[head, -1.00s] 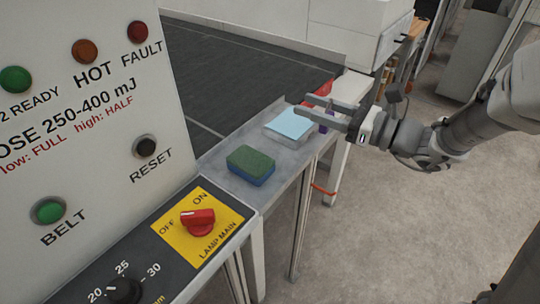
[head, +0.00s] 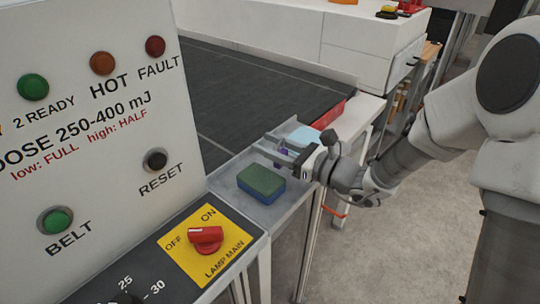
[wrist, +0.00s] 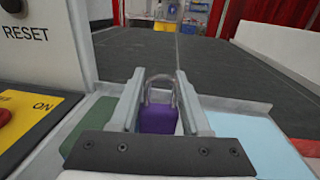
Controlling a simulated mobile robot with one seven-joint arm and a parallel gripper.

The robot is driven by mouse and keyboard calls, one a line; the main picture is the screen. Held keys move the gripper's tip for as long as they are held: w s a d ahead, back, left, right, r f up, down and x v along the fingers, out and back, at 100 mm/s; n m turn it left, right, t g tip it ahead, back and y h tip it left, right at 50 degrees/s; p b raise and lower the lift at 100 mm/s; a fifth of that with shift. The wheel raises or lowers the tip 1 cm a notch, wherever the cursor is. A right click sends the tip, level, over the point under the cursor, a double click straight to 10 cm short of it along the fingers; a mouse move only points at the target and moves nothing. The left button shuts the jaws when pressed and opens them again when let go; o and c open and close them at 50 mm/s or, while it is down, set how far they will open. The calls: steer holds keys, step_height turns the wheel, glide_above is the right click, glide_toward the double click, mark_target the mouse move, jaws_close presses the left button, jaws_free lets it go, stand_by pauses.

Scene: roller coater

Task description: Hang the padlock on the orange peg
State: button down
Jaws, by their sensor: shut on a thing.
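The padlock has a purple body and a silver shackle. In the wrist view the padlock (wrist: 158,119) is between my two fingers, with its shackle up and away from the wrist. In the head view only a small purple part of the padlock (head: 286,152) shows, the rest hidden by my gripper. My gripper (head: 265,145) is shut on the padlock, over the metal ledge beside the belt; it also shows in the wrist view (wrist: 161,82). The orange peg (head: 335,211) is below the ledge on its outer right side, lower than my gripper. It is not visible in the wrist view.
A green and blue sponge (head: 261,184) lies on the ledge close to my gripper. A light blue pad (head: 303,136) lies just behind it. The control panel (head: 100,120) and red lamp switch (head: 205,240) stand at left. Open floor (head: 400,250) lies to the right.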

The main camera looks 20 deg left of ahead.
steer(key=shift+f, duration=1.45)
steer(key=shift+f+b, duration=0.2)
steer(key=shift+b, duration=0.1)
steer(key=shift+c, duration=1.8)
jaws_free()
